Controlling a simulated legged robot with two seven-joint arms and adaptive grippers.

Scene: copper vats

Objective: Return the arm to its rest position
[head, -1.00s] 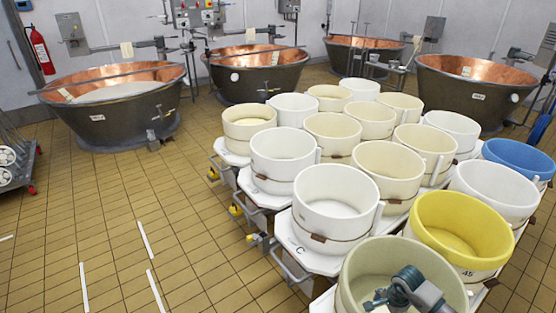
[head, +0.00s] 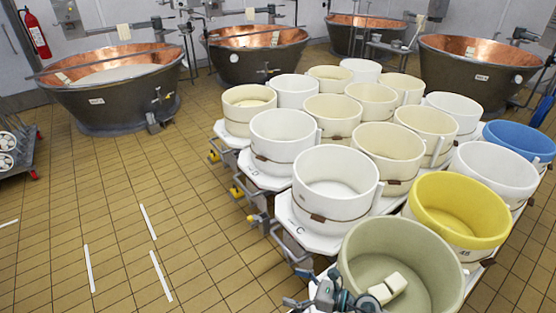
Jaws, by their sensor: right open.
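My right gripper (head: 322,292) is at the bottom edge of the head view, by the near left rim of the pale green tub (head: 362,245). It is open and nothing shows in it. Its lower part and my arm are cut off by the frame edge. Two pale cream blocks (head: 387,288), or one block in two parts, lie on the floor of that tub, to the right of the gripper and apart from it. My left gripper is not in view.
Rows of white and cream tubs (head: 335,185) stand on white-topped tables behind the green tub, with a yellow tub (head: 458,212) and a blue tub (head: 520,140) on the right. Copper vats (head: 108,85) line the back.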

